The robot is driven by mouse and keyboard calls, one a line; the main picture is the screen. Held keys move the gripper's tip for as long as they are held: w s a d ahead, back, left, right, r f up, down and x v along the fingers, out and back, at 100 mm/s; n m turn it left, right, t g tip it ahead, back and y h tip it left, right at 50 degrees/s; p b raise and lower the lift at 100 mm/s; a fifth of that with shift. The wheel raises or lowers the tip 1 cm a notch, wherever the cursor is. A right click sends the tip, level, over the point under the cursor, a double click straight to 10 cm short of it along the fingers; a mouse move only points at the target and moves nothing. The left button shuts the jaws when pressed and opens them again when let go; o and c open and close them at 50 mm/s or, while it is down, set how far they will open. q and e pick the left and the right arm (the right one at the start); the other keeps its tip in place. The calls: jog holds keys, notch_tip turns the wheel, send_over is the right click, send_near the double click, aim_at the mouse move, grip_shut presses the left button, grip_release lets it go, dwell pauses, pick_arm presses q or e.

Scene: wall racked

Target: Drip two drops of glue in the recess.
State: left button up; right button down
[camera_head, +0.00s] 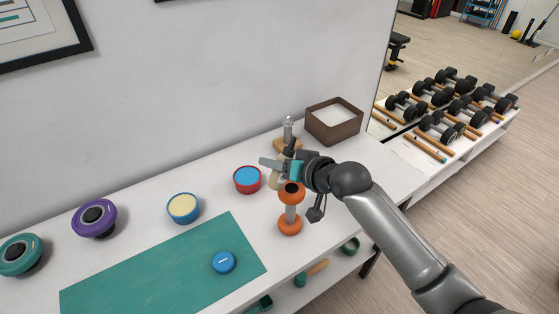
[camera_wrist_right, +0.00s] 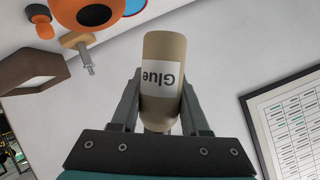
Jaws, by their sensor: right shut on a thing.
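My right gripper (camera_head: 274,166) is shut on a beige glue bottle (camera_wrist_right: 165,60) with a white "Glue" label; its text appears upside down in the wrist view. In the head view the bottle (camera_head: 275,181) is partly hidden by the gripper. It is beside the top of an orange dumbbell-shaped piece (camera_head: 290,212) with a grey middle, apart from the table. A dark round hollow shows in that piece's top, also in the wrist view (camera_wrist_right: 94,13); this looks like the recess. No drops can be made out. My left gripper is not in view.
A wooden block with a metal pin (camera_head: 288,130) and a brown box (camera_head: 333,137) stand behind the gripper. A red-and-blue tub (camera_head: 247,180), a blue-and-cream tub (camera_head: 183,208) and a green mat (camera_head: 150,270) with a blue disc (camera_head: 224,262) lie left. The mat is mostly bare.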

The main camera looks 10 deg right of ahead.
aim_at(269, 182)
jog(key=f+m+b, duration=0.1)
jog(key=b, duration=0.1)
jog(key=s+a+f+m+y+b, duration=0.1)
jog(key=f+b, duration=0.1)
jog(key=a+f+m+g+y+b, duration=0.1)
jog(key=b, duration=0.1)
jog(key=shift+s+a+f, duration=0.15)
jog(key=shift+a, duration=0.05)
jog(key=shift+f, duration=0.25)
jog(key=shift+s+a+r+m+g+y+p, duration=0.2)
jog(key=shift+a+r+m+y+p, duration=0.15)
jog(key=shift+r+m+y+p, duration=0.3)
jog(key=shift+s+a+r+m+g+y+p, duration=0.2)
jog(key=shift+a+r+m+y+p, duration=0.15)
jog(key=shift+m+p, duration=0.35)
dwell(1.9)
jog(key=shift+d+n, duration=0.1)
jog(key=shift+n, duration=0.15)
dwell(0.6)
jog(key=f+n+h, duration=0.1)
jog(key=w+d+f+n+h+p, duration=0.1)
jog(key=shift+d+f+n+t+p, duration=0.15)
jog(key=shift+d+n+t+p, duration=0.05)
jog(key=shift+n+t+p, duration=0.1)
